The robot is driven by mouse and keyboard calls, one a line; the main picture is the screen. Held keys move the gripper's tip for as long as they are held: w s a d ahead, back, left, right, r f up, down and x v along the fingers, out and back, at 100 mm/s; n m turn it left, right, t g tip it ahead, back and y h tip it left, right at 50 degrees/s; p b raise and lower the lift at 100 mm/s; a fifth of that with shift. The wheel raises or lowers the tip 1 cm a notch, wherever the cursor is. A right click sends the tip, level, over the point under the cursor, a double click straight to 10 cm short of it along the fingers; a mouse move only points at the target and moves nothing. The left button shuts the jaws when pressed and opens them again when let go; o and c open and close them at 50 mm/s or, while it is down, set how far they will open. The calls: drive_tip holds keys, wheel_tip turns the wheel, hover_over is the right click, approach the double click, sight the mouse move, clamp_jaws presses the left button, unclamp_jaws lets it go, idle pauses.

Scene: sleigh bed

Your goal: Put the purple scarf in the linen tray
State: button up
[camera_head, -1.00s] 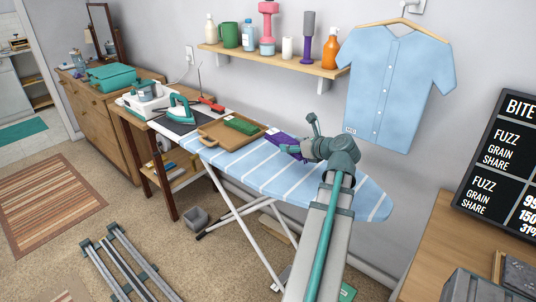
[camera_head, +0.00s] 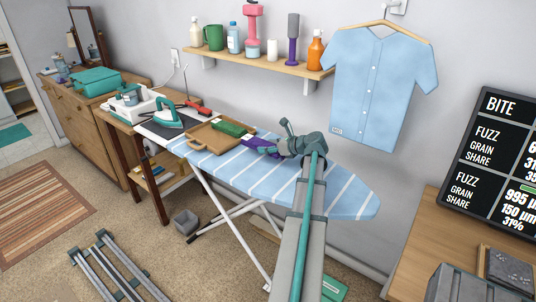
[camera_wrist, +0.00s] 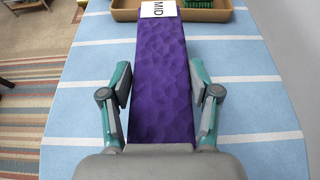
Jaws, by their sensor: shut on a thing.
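The purple scarf (camera_head: 258,144) is a long flat strip over the striped ironing board. In the wrist view the scarf (camera_wrist: 160,65) runs away from me between both fingers, with a white tag reading "MID" at its far end. My gripper (camera_wrist: 160,88) is shut across its width; in the head view my gripper (camera_head: 270,150) is partly hidden by its own wrist. The linen tray (camera_head: 203,149), shallow and tan, lies left of the scarf and holds a green folded item (camera_head: 231,129). In the wrist view the tray (camera_wrist: 216,15) is just beyond the scarf's far end.
The ironing board (camera_head: 340,197) has bare room right of my gripper. A teal iron (camera_head: 168,118) stands on the side table beyond the tray. A wall shelf (camera_head: 262,66) with bottles and a hanging blue shirt (camera_head: 375,90) are behind the board.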

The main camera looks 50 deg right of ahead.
sight(268, 159)
drive_tip(key=shift+w+d+f, duration=0.35)
drive_tip(key=shift+d+f, duration=0.1)
drive_tip(key=shift+f, duration=0.2)
drive_tip(key=shift+w+d+f+p, duration=0.15)
drive_tip(key=shift+f+p, duration=0.2)
drive_tip(key=shift+f, duration=1.45)
drive_tip(key=shift+f, duration=0.1)
drive_tip(key=o, duration=1.2)
drive_tip(key=b+v, duration=0.1)
drive_tip(key=v, duration=0.9)
drive_tip(key=shift+s+r, duration=0.25)
drive_tip(key=shift+o, duration=0.4)
drive_tip(key=shift+v, duration=0.75)
